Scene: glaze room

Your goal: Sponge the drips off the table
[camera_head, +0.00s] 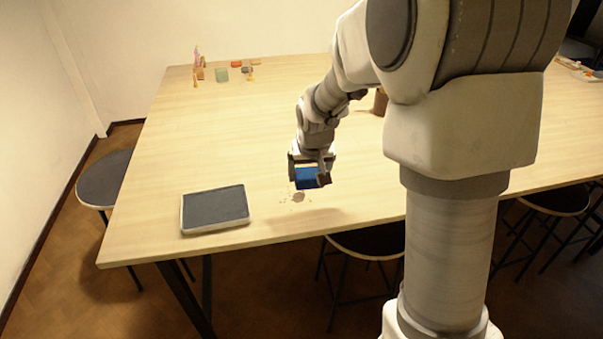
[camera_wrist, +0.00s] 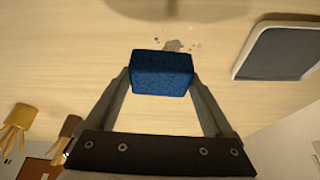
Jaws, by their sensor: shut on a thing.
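My gripper (camera_head: 309,178) is shut on a blue sponge (camera_head: 306,178) and holds it above the table (camera_head: 250,120) near its front edge. In the wrist view the sponge (camera_wrist: 161,74) sits between the two fingertips (camera_wrist: 161,80). A greyish-brown patch of drips (camera_head: 298,196) with small specks around it lies on the wood just below the sponge. The drips (camera_wrist: 174,45) also show in the wrist view just beyond the sponge, partly hidden by it.
A dark-topped tray with a pale rim (camera_head: 215,209) lies left of the drips. A green cup (camera_head: 221,75) and several small items stand at the table's far left. A brown pot (camera_head: 380,102) is partly behind my arm. Stools (camera_head: 366,241) stand along the front edge.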

